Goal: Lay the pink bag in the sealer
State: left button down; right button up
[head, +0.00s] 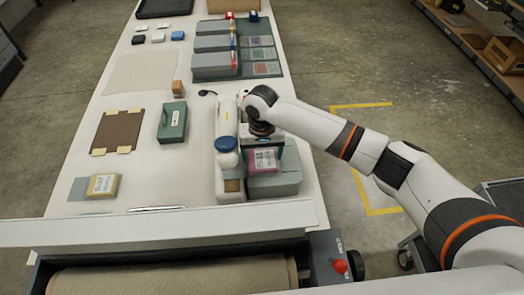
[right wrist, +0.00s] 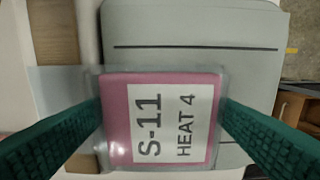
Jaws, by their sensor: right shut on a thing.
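The pink bag (head: 264,161) is a clear pouch with pink contents and a white label reading "S-11 HEAT 4"; it also shows in the right wrist view (right wrist: 118,95). My right gripper (head: 262,150) is shut on the bag, with its green fingers at the two side edges. The bag is over or against a grey box-like block (head: 275,186); I cannot tell if they touch. Left of the bag is a long white device with a blue knob (head: 226,144), which looks like the sealer. My left gripper is not in view.
A green box (head: 172,122), a brown board (head: 117,132) and a yellow labelled pack (head: 103,185) lie to the left. Grey boxes (head: 212,66) stand farther back. A brown roll (head: 170,277) and a red knob (head: 340,266) are at the front.

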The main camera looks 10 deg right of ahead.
jog(key=shift+f, duration=0.15)
jog(key=o, duration=1)
jog(key=shift+d, duration=0.15)
jog(key=shift+r, duration=0.5)
notch_tip(320, 180, up, 11)
jog(key=shift+r+b, duration=0.1)
jog(key=shift+b, duration=1)
